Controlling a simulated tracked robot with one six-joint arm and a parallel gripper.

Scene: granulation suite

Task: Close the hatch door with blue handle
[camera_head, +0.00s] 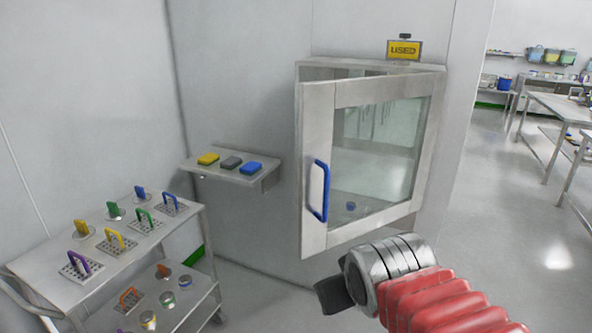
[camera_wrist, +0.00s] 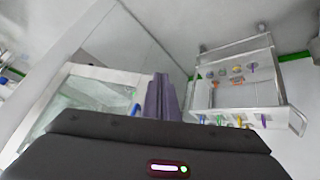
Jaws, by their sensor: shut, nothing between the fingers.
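The hatch door (camera_head: 345,238) is a metal-framed glass panel on a wall hatch. It stands ajar, with a gap showing along the top and left between door and box (camera_head: 368,64). Its blue handle (camera_head: 319,190) is upright on the door's left side. My gripper (camera_head: 330,296) is below the door's lower edge, apart from the handle. In the wrist view the gripper fingers (camera_wrist: 160,95) are together with nothing between them. The door frame (camera_wrist: 100,73) shows at left in that view, and a small blue bit of the handle (camera_wrist: 136,110) is beside the fingers.
A metal cart (camera_head: 35,270) with several coloured-handled pieces stands at left. A wall shelf (camera_head: 225,173) left of the hatch holds yellow, grey and blue blocks. A yellow "USED" sign (camera_head: 404,50) sits on top of the hatch. Open floor (camera_head: 500,200) lies at right.

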